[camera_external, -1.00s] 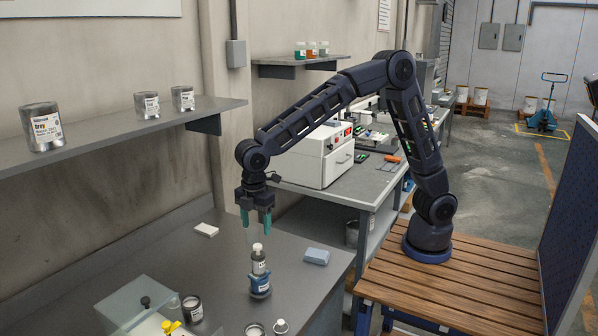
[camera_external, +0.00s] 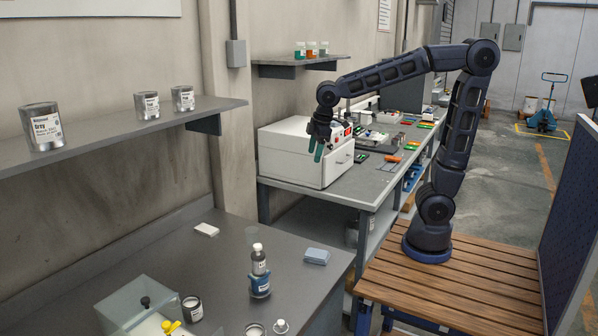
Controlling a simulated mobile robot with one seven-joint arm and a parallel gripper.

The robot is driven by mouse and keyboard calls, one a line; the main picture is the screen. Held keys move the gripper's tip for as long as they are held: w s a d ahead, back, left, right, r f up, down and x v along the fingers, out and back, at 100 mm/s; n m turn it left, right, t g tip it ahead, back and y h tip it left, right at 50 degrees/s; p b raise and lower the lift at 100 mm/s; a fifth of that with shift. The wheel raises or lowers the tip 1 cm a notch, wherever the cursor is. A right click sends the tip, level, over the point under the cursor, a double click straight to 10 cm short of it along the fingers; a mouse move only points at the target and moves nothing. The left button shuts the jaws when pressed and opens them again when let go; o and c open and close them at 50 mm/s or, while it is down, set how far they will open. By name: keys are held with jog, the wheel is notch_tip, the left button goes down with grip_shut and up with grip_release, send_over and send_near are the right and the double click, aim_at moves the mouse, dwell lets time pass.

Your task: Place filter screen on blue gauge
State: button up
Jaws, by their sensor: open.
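My gripper (camera_external: 318,152) is open and empty, with teal fingers pointing down. It hangs in front of the white boxy machine (camera_external: 290,152) on the rear bench, clear of the near bench. I cannot tell for certain which thing is the filter screen or the blue gauge. Small flat items lie on the rear bench right of the machine, including a dark piece with green (camera_external: 361,157) and an orange-handled tool (camera_external: 391,159). They are too small to identify. Part of the machine is hidden behind my gripper.
On the near bench (camera_external: 125,265) stand a bottle in a blue holder (camera_external: 260,284), a light-blue block (camera_external: 317,256), a white block (camera_external: 206,229), a jar (camera_external: 192,309) and a clear box (camera_external: 135,300). A wall shelf (camera_external: 110,130) holds three cans.

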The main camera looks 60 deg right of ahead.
jog(key=s+d+f+m+t, duration=0.2)
jog(key=s+d+m, duration=0.7)
jog(key=s+d, duration=0.8)
jog(key=shift+d+f, duration=0.2)
jog(key=shift+d, duration=1.4)
